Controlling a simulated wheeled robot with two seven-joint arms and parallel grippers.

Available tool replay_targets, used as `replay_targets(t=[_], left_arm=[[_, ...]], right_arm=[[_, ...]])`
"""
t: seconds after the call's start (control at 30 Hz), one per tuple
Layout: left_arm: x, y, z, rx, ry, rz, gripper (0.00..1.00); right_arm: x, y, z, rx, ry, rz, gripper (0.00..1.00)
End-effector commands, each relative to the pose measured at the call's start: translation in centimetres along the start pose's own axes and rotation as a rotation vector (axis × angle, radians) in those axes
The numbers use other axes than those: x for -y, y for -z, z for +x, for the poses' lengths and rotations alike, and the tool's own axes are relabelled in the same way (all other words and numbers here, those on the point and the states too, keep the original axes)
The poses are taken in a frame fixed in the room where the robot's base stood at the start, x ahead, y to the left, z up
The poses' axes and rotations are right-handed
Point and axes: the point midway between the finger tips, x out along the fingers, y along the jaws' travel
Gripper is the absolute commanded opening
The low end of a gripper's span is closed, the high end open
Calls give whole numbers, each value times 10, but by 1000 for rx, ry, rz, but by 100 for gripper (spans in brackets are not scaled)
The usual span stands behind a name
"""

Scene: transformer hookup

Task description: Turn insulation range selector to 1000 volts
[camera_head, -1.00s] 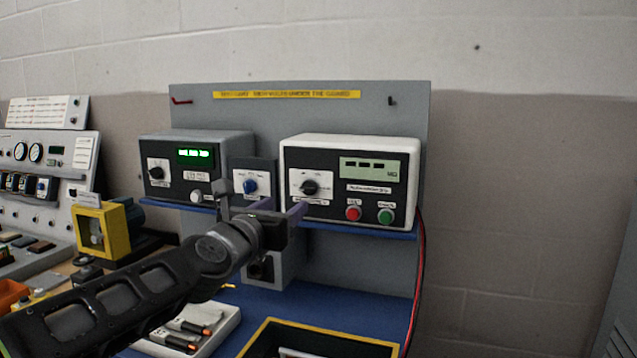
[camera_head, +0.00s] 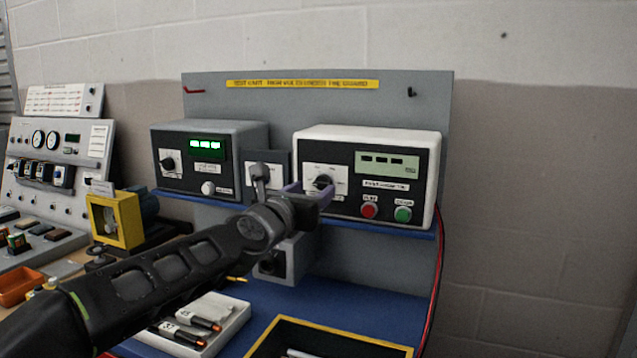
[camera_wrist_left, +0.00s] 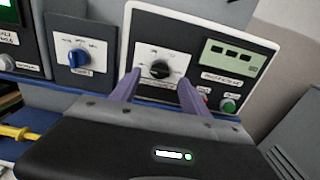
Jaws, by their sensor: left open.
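The insulation tester (camera_head: 367,170) is a white box with a dark front on the blue shelf, at centre right in the head view. Its range selector (camera_wrist_left: 160,69) is a black knob on a white dial plate; it also shows in the head view (camera_head: 323,182). The printing around it is too small to read. The tester's display (camera_head: 386,163) shows dashes. My left gripper (camera_wrist_left: 158,88) is open, its two purple fingers spread to either side of the knob in the wrist view. In the head view my left gripper (camera_head: 305,192) is close to the dial plate; I cannot tell whether it touches.
Red and green buttons (camera_head: 386,212) sit right of the selector. A small panel with a blue knob (camera_wrist_left: 76,57) and a grey meter with a green display (camera_head: 207,145) stand to the left. A white tray with probes (camera_head: 232,316) lies below.

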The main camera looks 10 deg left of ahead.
Motion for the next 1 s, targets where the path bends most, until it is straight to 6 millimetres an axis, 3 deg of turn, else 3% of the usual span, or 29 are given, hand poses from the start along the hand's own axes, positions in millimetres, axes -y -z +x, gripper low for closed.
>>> replay_targets(t=[0.23,0.6,1.0], left_arm=[[0,-2,35,0,-1,-1,53],[-1,0,42,1,-2,0,53],[0,0,41,1,-1,0,21]], right_arm=[[6,0,-14,0,0,1,29],[6,0,-14,0,0,1,29],[6,0,-14,0,0,1,29]])
